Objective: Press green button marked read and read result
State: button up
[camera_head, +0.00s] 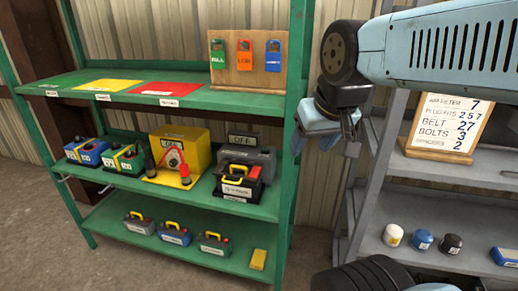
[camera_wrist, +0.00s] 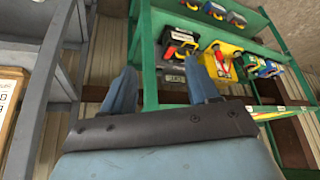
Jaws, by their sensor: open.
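No green button marked read can be made out in either view. A yellow unit (camera_head: 190,138) with red and black clamps in front stands on the middle shelf of the green rack; it also shows in the wrist view (camera_wrist: 232,50). A grey unit (camera_head: 262,160) beside it has a dark display reading OFF (camera_head: 243,140). My gripper (camera_head: 340,135) hangs in the air to the right of the green rack, apart from both units. In the wrist view its two blue fingers (camera_wrist: 160,70) are spread with nothing held between them.
The green rack (camera_head: 296,100) has a board (camera_head: 248,78) with green, orange and blue tags on top. Batteries (camera_head: 172,233) stand on its lower shelves. A grey rack (camera_head: 375,190) at right holds a list board (camera_head: 446,125) and small cans (camera_head: 422,240). Its post is close to my gripper.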

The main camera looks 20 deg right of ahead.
grip_shut()
dwell(0.3)
dwell(1.1)
